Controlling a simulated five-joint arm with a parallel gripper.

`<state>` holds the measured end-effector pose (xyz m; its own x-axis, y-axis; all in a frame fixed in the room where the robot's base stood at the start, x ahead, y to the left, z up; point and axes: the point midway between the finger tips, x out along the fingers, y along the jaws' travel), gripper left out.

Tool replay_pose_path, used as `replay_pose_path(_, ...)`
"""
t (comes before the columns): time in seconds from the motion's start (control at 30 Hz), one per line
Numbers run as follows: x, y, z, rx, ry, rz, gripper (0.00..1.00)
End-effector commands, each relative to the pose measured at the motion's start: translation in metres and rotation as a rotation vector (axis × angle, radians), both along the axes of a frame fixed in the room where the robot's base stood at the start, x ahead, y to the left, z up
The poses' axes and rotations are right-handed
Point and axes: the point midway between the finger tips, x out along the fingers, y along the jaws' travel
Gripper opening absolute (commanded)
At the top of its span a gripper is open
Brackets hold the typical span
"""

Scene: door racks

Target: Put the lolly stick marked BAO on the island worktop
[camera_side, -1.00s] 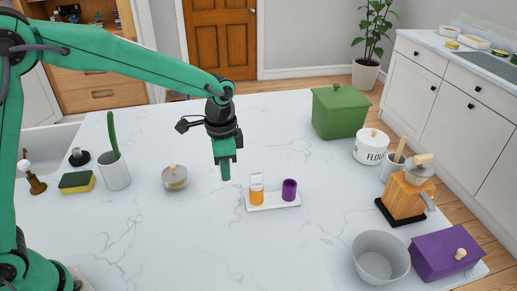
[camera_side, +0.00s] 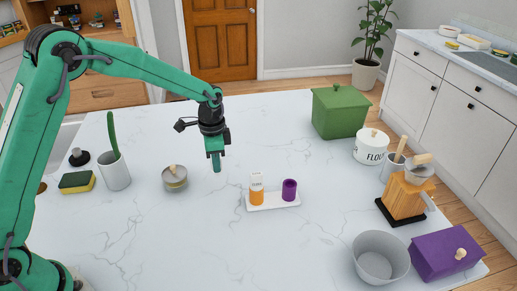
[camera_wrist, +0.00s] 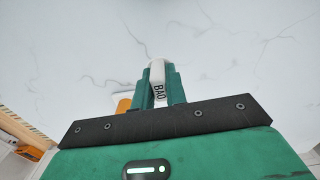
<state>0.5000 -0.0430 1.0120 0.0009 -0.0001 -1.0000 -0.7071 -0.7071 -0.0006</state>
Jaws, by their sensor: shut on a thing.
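The lolly stick marked BAO (camera_wrist: 158,84) is pale with dark letters and sits between the two green fingers of my gripper (camera_wrist: 160,76) in the wrist view. In the side view, my gripper (camera_side: 216,168) points down above the white marbled island worktop (camera_side: 150,230), left of and behind the small white rack. The stick cannot be made out in the side view. My gripper appears to be clear of the worktop, but its exact height is hard to tell.
The white rack (camera_side: 272,204) holds an orange cup (camera_side: 256,198) with another pale stick and a purple cup (camera_side: 289,190). A green box (camera_side: 340,111) is behind right.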

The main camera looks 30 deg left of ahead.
Motion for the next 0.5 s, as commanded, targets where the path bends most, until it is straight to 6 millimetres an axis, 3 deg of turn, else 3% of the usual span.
replay_pose_path(0.5, 0.0, 0.0, -0.04, 0.0, 0.001, 0.0, 0.0)
